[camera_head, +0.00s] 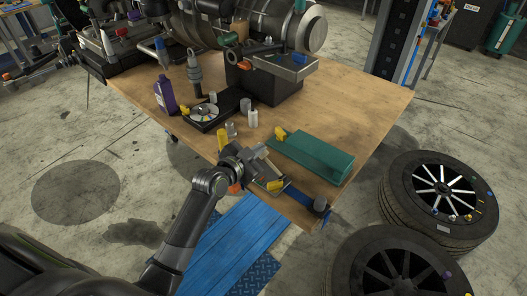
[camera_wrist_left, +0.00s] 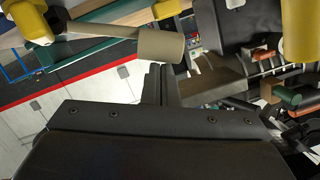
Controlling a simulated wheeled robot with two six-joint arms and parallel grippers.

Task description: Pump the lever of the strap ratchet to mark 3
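The strap ratchet (camera_head: 268,182) is a small metal and yellow unit near the front edge of the wooden table. A blue strap (camera_head: 302,198) runs from it to a dark cylinder (camera_head: 320,205) at the table corner. My left gripper (camera_head: 246,160) is over the ratchet's left side and partly hides it and its lever. In the left wrist view, the gripper's fingers (camera_wrist_left: 159,84) are close together, with their tips by a beige round-ended handle (camera_wrist_left: 160,46). I cannot tell whether they touch it. The mark numbers are too small to read. My right gripper is not in view.
A green box (camera_head: 312,156) lies just behind the ratchet. Yellow and grey cylinders, a disc tray (camera_head: 205,112) and a purple bottle (camera_head: 166,95) stand to the left. A large engine (camera_head: 270,22) is at the back. The table's right side is clear. Wheels (camera_head: 440,200) lie on the floor.

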